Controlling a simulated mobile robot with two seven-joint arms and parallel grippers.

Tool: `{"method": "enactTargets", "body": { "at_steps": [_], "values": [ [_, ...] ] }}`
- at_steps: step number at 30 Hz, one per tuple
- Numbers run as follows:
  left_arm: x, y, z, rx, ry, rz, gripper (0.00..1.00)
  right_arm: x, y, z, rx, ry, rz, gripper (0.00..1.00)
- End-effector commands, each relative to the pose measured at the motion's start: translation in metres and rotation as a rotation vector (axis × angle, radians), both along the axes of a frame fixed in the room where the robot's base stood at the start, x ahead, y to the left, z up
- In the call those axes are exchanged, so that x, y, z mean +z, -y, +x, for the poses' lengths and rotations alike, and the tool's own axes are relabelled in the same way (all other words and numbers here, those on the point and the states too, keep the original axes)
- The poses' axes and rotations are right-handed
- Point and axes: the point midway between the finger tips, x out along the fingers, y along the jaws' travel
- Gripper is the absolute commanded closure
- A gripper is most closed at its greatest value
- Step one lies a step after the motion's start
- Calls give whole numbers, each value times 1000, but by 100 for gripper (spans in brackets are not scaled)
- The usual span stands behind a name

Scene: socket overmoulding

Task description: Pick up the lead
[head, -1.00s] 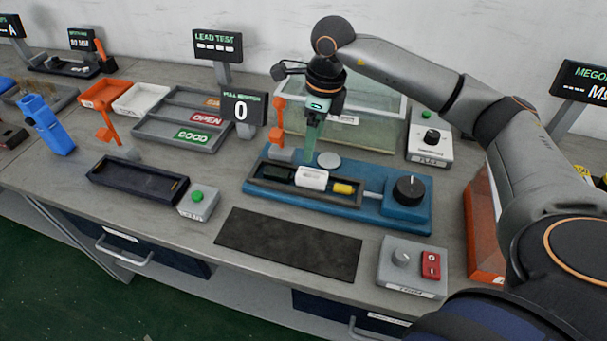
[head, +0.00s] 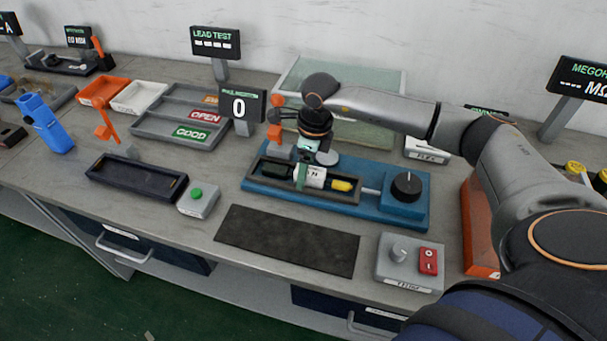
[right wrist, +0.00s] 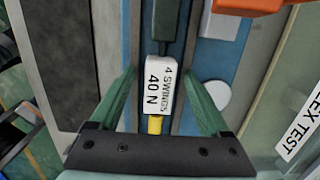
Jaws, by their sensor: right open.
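The lead lies in a dark-framed trough on the blue fixture (head: 384,220). It shows a dark end (head: 276,168), a white middle (head: 316,178) and a yellow end (head: 341,185). In the right wrist view the white part (right wrist: 160,88) reads "4 SWINGS 40 N", with the dark end (right wrist: 166,30) above and the yellow end (right wrist: 155,125) below. My right gripper (right wrist: 161,82) is open, its green fingers on either side of the white part, with visible gaps. It also shows over the lead in the head view (head: 302,182). My left gripper is not in view.
A black knob (head: 407,186) is on the fixture's right end, and an orange lever (head: 275,132) stands behind its left end. A dark mat (head: 286,240) lies in front, bare. A grey switch box (head: 409,262) is front right; a glass-like case (head: 340,90) stands behind.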

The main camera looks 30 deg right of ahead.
Motion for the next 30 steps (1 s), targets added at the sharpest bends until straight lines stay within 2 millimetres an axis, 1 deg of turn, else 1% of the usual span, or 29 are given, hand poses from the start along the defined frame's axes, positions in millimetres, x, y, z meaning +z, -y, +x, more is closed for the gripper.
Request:
{"method": "enactTargets", "body": {
  "at_steps": [1, 2, 21, 22, 30],
  "values": [
    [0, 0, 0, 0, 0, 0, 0, 0, 0, 0, 0, 0, 0, 22],
    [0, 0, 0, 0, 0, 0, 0, 0, 0, 0, 0, 0, 0, 26],
    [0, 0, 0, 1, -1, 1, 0, 1, 0, 0, 0, 1, 1, 98],
    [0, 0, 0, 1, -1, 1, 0, 1, 0, 0, 0, 1, 1, 100],
    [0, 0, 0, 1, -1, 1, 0, 1, 0, 0, 0, 1, 1, 100]
  ]
}}
